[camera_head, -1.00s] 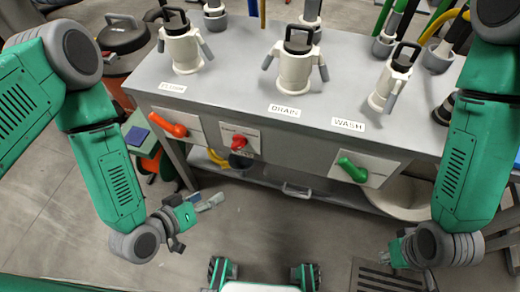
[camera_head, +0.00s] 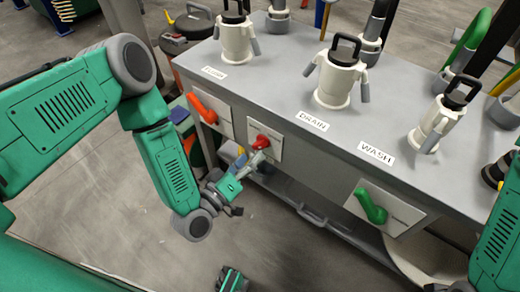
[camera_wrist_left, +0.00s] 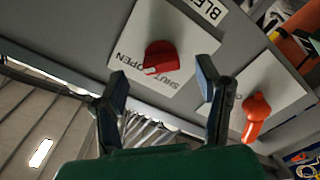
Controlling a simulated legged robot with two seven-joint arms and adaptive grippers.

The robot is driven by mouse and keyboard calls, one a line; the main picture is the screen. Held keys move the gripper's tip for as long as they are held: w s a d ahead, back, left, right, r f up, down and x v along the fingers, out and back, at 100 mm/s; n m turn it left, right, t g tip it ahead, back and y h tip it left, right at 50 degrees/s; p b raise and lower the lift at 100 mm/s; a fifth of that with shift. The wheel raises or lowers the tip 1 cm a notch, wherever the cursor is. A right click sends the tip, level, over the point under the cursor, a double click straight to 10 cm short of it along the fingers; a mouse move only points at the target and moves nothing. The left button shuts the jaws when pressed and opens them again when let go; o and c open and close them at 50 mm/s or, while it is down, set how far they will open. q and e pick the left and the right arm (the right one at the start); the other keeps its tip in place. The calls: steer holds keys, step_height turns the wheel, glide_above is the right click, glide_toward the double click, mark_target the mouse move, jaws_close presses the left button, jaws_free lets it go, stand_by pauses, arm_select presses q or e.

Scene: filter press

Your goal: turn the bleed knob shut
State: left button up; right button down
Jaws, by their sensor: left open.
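The red bleed knob (camera_head: 260,142) sits on a white plate on the bench's front face. In the left wrist view the same knob (camera_wrist_left: 161,57) has a white pointer mark, and its plate (camera_wrist_left: 150,88) reads SHUT and OPEN, with a BLEED label (camera_wrist_left: 209,10) beside it. My left gripper (camera_head: 252,164) is just below and in front of the knob in the head view. In the wrist view its two fingers (camera_wrist_left: 163,85) are spread and empty, with the knob beyond the gap between them. My right gripper is out of view.
An orange handle (camera_head: 203,108) is left of the knob and a green handle (camera_head: 370,207) is to the right. White valve fittings (camera_head: 338,78) stand on the grey bench top (camera_head: 285,85). A lower shelf rail runs under the bench. The floor in front is open.

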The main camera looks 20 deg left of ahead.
mark_target(256, 149)
arm_select(q)
steer(key=x, duration=0.4)
steer(key=shift+d+b, duration=0.2)
steer(key=shift+b, duration=0.2)
steer(key=shift+w+a, duration=0.1)
steer(key=shift+w, duration=0.15)
steer(key=shift+w+a, duration=0.15)
steer(key=shift+a, duration=0.2)
steer(key=shift+d, duration=0.45)
steer(key=c, duration=1.2)
steer(key=shift+o, duration=0.2)
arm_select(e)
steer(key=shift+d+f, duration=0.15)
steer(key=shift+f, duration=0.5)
